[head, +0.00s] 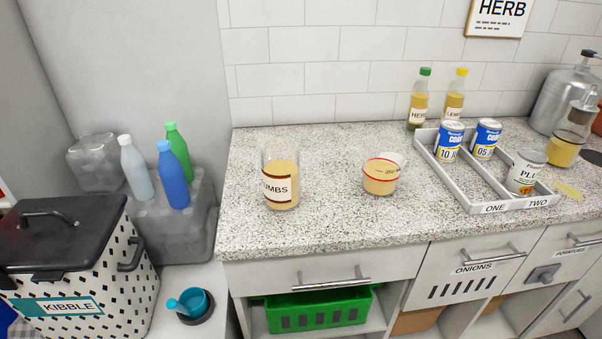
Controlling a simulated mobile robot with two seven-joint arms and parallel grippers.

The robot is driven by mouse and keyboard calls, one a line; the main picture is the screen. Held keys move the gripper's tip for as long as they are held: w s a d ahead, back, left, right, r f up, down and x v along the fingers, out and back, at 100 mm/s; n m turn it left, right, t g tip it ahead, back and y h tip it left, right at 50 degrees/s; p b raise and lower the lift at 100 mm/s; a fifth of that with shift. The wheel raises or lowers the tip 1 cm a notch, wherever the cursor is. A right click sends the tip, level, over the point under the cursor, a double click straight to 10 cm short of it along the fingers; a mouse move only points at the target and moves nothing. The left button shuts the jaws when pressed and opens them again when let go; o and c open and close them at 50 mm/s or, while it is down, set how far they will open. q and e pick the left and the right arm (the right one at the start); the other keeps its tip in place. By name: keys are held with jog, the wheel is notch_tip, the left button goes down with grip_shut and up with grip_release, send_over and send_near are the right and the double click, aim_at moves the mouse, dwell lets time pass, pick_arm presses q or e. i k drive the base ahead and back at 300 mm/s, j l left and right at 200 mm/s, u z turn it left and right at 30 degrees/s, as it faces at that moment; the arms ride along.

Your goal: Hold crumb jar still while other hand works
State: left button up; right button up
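The crumb jar (281,186) is a clear glass jar with a "CRUMBS" label, partly filled with tan crumbs. It stands upright on the speckled counter (330,222), left of the middle in the head view. To its right, apart from it, a clear measuring cup (382,174) with a red line holds similar tan crumbs. Nothing touches the jar. Neither of my grippers shows in the head view.
A grey two-part tray (497,208) marked ONE and TWO holds cans at the right. Two bottles (419,100) stand behind it. A kibble bin (75,262) and plastic bottles (172,176) are at the left. The counter around the jar is clear.

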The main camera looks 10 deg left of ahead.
aim_at(280, 156)
jog(key=l+u, duration=0.15)
jog(key=u, duration=0.65)
jog(key=k+l+u, duration=0.1)
jog(key=l+u, duration=0.25)
jog(key=k+l+u, duration=0.15)
jog(key=l+u, duration=0.15)
jog(key=k+l+u, duration=0.35)
jog(key=l, duration=0.25)
jog(key=k+l, duration=0.8)
jog(key=l+u, duration=0.05)
jog(key=l, duration=0.1)
